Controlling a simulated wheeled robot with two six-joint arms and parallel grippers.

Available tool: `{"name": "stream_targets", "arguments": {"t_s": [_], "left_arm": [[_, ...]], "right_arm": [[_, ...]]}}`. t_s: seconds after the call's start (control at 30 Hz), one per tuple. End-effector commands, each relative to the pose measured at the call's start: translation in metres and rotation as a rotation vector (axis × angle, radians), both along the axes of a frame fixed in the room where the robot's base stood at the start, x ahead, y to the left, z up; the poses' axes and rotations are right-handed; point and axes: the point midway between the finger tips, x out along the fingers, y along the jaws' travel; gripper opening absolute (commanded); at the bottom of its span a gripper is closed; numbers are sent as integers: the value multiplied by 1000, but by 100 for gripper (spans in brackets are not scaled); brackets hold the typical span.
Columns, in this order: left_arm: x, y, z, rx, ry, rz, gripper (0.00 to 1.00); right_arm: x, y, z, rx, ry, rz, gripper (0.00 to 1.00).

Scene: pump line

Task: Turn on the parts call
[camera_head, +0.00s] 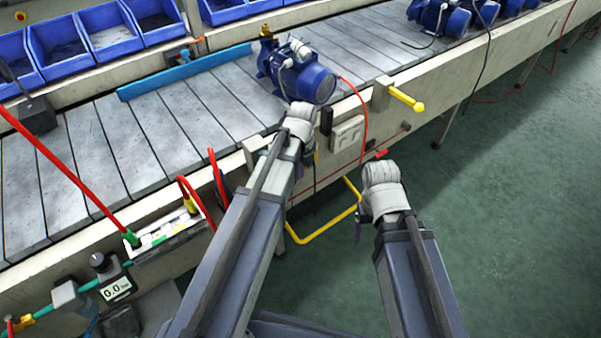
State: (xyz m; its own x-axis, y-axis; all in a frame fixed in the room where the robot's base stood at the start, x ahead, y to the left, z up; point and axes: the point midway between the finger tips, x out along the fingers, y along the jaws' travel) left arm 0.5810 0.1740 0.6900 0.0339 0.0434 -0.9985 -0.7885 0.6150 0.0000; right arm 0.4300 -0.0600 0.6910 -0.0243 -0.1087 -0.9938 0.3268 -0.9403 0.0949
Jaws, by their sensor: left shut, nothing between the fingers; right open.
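A pale switch box (348,133) with what look like rocker switches is mounted on the front side of the conveyor. It may be the parts call, but I cannot read any label or tell its switch position. My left gripper (325,121) is just left of the box, shut and empty. Its tips are small and partly hidden by the wrist, and I cannot tell whether it touches anything. My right gripper (362,214) is lower and to the right, in front of the conveyor, open and empty, with its fingers mostly hidden by its wrist.
A blue pump (306,80) stands on the slatted conveyor (140,135) above the box. A yellow-tipped handle (406,98) sticks out right of it. A red hose (364,115) hangs close by. A yellow bar frame (325,231) is below. Green floor (520,230) is clear to the right.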

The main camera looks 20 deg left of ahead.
Motion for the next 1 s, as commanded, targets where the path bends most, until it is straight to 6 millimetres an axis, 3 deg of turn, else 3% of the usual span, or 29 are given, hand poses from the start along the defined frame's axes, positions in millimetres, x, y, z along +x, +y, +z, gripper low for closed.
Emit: {"name": "stream_targets", "arguments": {"t_s": [0.43,1.0], "left_arm": [[1,3,-9,219,-172,-2,0],[2,3,-2,217,-169,0,0]], "right_arm": [[0,0,-21,0,0,0,78],[0,0,-14,0,0,0,78]]}}
